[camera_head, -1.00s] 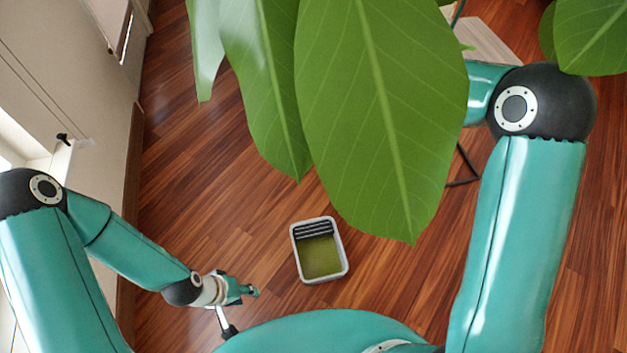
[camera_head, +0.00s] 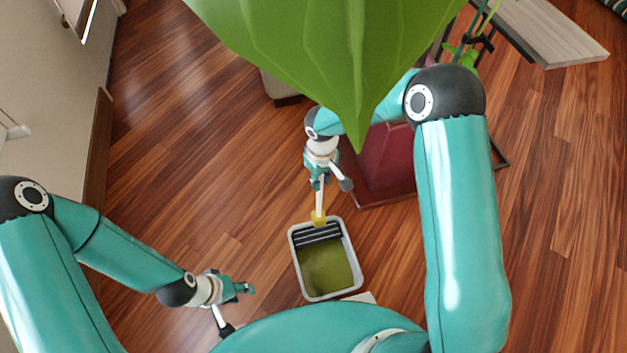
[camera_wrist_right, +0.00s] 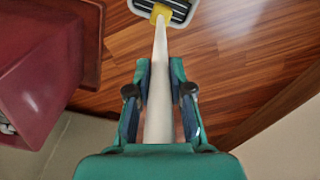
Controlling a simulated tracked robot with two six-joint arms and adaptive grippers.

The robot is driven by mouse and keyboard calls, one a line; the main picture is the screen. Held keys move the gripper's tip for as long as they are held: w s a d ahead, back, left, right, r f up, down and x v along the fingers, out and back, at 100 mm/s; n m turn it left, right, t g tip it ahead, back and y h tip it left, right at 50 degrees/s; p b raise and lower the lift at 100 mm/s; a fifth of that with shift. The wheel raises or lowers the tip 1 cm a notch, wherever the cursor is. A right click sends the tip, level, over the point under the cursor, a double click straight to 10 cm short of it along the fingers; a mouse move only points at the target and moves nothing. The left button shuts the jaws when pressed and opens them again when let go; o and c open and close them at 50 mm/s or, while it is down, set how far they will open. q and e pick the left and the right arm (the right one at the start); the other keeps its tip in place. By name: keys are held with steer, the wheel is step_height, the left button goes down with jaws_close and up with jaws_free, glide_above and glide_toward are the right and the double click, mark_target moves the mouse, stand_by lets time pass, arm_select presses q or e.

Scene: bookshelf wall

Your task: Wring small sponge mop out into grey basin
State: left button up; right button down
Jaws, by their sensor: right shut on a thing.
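The grey basin (camera_head: 356,270) stands on the floor. It holds murky green-yellow liquid and has a black ribbed wringer (camera_head: 318,236) at its far end. The small sponge mop has a white handle (camera_head: 319,200) and a yellow sponge head (camera_head: 317,218). The sponge is at the basin's far rim beside the wringer; I cannot tell if it touches. My right gripper (camera_head: 318,182) is shut on the handle, above and beyond the basin. The wrist view shows the handle (camera_wrist_right: 159,80) between the fingers and the sponge (camera_wrist_right: 159,12) at its far end. My left gripper (camera_head: 245,288) is left of the basin; its jaw opening is unclear.
A dark red block-like object (camera_head: 385,165) stands just beyond and right of the basin. A large green leaf (camera_head: 330,60) hangs across the top of the head view. A pale bench (camera_head: 545,35) is at the far right. Wooden floor left of the basin is clear.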

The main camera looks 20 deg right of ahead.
mark_target(318, 201)
arm_select(q)
step_height(318, 201, down, 9)
steer(key=w+b, duration=0.1)
steer(key=b, duration=0.7)
steer(key=shift+d+f, duration=0.15)
steer(key=shift+f, duration=0.05)
arm_select(e)
steer(key=f, duration=0.8)
steer(key=w+f, duration=0.1)
steer(key=f, duration=0.3)
steer(key=shift+a+f, duration=0.15)
steer(key=shift+f, duration=0.1)
arm_select(q)
steer(key=shift+f+b, duration=0.15)
steer(key=shift+b, duration=0.25)
arm_select(e)
steer(key=shift+s, duration=0.1)
arm_select(q)
steer(key=shift+f+b, duration=0.5)
arm_select(e)
steer(key=shift+f, duration=0.55)
arm_select(q)
steer(key=shift+f+b, duration=0.4)
steer(key=shift+b, duration=0.05)
